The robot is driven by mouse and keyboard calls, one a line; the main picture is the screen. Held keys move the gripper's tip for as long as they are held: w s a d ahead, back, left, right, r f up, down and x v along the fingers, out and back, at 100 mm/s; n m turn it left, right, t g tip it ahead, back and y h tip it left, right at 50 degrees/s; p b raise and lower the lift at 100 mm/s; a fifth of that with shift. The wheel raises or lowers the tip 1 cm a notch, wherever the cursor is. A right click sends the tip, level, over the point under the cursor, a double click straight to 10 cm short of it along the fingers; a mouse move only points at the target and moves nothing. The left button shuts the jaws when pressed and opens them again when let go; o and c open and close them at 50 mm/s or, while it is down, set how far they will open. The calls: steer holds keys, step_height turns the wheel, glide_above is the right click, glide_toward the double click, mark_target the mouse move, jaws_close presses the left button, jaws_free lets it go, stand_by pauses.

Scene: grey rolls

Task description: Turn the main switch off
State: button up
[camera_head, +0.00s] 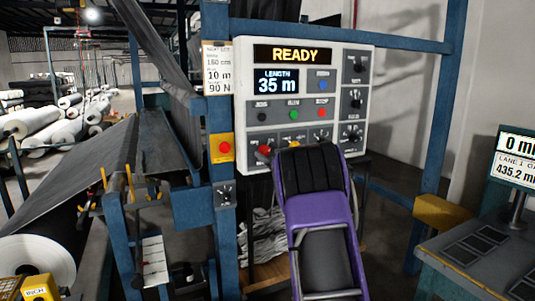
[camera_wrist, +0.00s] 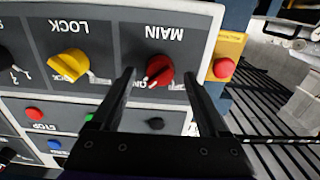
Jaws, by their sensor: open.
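The red main switch (camera_wrist: 158,71) is a round knob under the label MAIN, which appears upside down in the wrist view. Its white pointer mark faces the ON label, at the lower left of the knob in that view. In the head view the red knob (camera_head: 265,150) sits at the lower left of the white control panel (camera_head: 365,75). My gripper (camera_wrist: 158,74) is open, with one dark finger on each side of the knob and visible gaps between. Contact cannot be seen. In the head view my purple arm hides the fingers.
A yellow LOCK knob (camera_wrist: 69,65) is beside the main switch. A red button on a yellow box (camera_head: 224,148) is just left of the panel. Green, red and blue buttons are close by. The panel display (camera_head: 294,54) reads READY.

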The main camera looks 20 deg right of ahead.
steer(key=shift+w, duration=0.8)
jaws_close()
